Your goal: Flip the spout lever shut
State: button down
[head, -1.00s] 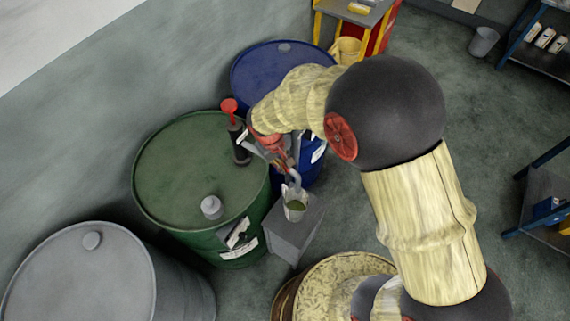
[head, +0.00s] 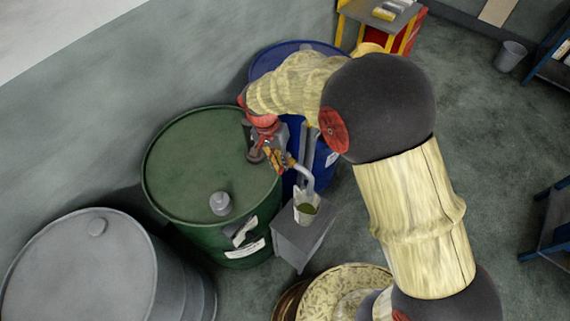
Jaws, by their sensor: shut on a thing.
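A hand pump stands on the green drum (head: 195,160), mostly hidden behind my wrist and gripper. Its curved grey spout (head: 306,178) comes down over a clear jug (head: 306,208) with green liquid in it. My gripper (head: 270,157) is at the near end of the spout, beside the drum's right rim. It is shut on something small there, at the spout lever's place. The lever itself is too small and too covered to make out its angle.
The jug stands on a grey box (head: 304,240) right of the green drum. A blue drum (head: 285,50) stands behind and a grey drum (head: 80,260) at lower left. A yellow and red cart (head: 410,30) is at the back.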

jog(key=shift+w+a+m+g, duration=0.15)
jog(key=shift+w+a+m, duration=0.15)
jog(key=shift+m, duration=0.55)
jog(key=shift+w+a+m+g, duration=0.15)
jog(key=shift+a+m, duration=0.2)
jog(key=shift+m, duration=0.5)
jog(key=c, duration=1.9)
grip_release()
jog(key=v, duration=1.2)
jog(key=shift+d, duration=0.1)
